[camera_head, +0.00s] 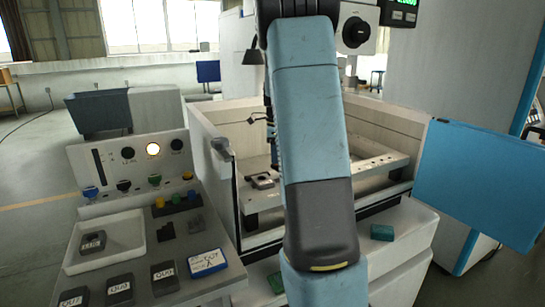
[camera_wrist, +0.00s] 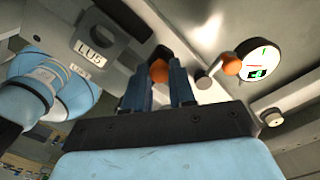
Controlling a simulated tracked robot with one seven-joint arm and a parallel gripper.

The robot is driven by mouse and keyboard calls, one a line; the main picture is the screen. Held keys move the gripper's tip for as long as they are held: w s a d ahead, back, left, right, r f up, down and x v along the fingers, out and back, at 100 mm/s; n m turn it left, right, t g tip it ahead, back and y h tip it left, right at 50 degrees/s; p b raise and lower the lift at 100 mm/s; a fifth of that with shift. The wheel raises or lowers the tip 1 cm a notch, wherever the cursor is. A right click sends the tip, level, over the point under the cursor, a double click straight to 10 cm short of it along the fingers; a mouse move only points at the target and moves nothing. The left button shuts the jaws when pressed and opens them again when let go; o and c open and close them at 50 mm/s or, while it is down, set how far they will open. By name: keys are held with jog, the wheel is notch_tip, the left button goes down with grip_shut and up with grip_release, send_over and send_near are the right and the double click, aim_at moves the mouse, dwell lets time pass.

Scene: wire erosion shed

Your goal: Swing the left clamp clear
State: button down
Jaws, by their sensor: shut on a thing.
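My gripper (camera_wrist: 159,80) is low in the wrist view, with its two blue fingers closed around an orange knob (camera_wrist: 158,72). I take this knob to be the left clamp's; the clamp's arm is mostly hidden by the fingers. A second orange knob (camera_wrist: 232,64), on a metal clamp arm, stands apart to the right. A grey block marked LU5 (camera_wrist: 88,48) with a hole lies left of the fingers. In the head view my arm hides the gripper and both clamps. A dark block with a hole (camera_head: 262,181) shows on the machine's work frame (camera_head: 378,163).
The tank's pale walls (camera_head: 217,178) surround the work frame. A round gauge (camera_wrist: 259,58) is close to the right knob. A blue door (camera_head: 480,180) stands open at right. The bench at left carries a white tray (camera_head: 125,232) and several marked blocks.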

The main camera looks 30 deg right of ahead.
jog(key=shift+d+m, duration=0.7)
jog(key=shift+m, duration=0.3)
jog(key=shift+d, duration=0.1)
jog(key=c, duration=0.9)
grip_release()
jog(key=shift+c, duration=0.2)
jog(key=shift+r, duration=0.1)
notch_tip(320, 180, up, 14)
jog(key=shift+f, duration=0.2)
